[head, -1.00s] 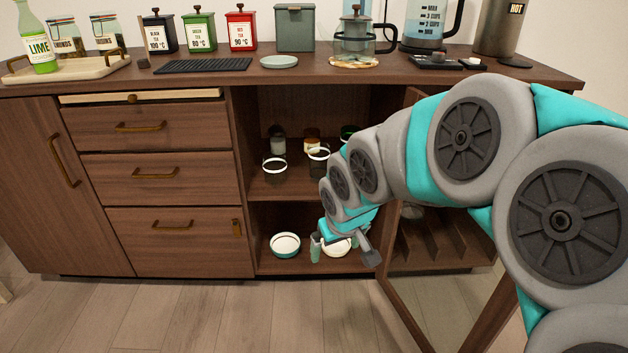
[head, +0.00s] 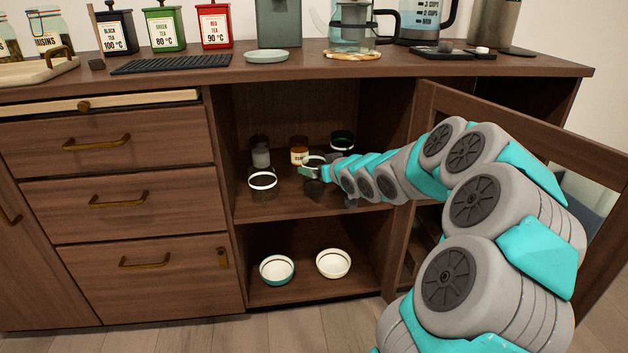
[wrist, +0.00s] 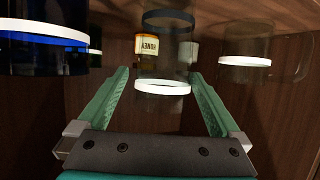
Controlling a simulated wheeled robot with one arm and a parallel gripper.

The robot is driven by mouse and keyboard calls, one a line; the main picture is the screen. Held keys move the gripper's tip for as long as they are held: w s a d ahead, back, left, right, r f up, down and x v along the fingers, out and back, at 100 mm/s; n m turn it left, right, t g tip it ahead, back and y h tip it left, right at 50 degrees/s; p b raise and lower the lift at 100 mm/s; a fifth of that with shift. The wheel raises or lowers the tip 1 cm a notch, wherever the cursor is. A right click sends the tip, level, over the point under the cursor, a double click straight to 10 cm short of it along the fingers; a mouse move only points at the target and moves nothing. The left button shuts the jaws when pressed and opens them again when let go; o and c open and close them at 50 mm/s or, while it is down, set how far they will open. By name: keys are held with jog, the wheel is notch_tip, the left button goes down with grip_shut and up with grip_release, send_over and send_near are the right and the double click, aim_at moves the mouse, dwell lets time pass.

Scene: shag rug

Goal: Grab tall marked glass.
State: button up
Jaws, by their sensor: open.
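A clear glass with a white band (wrist: 163,86) and a dark ring above it stands straight ahead in the wrist view. In the head view it is on the upper cabinet shelf, partly hidden by my gripper (head: 312,170). My gripper (wrist: 160,78) is open, with its green fingers on either side of the glass's outline. I cannot tell how far the glass sits between them. Another white-banded glass (head: 262,181) stands to the left. In the wrist view a blue-tinted banded glass (wrist: 42,33) is at left and a clear banded one (wrist: 245,61) at right.
A honey jar (head: 300,151), a pale jar (head: 261,156) and a green-topped jar (head: 342,141) stand behind the glasses. The open cabinet door (head: 520,120) is right of my arm. Two bowls, left (head: 277,270) and right (head: 333,264), sit on the lower shelf.

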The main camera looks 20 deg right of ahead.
jog(key=shift+a+x, duration=0.1)
jog(key=shift+x, duration=1.2)
jog(key=shift+a+x, duration=0.15)
jog(key=shift+x, duration=1.15)
jog(key=shift+r, duration=0.15)
jog(key=c, duration=1.5)
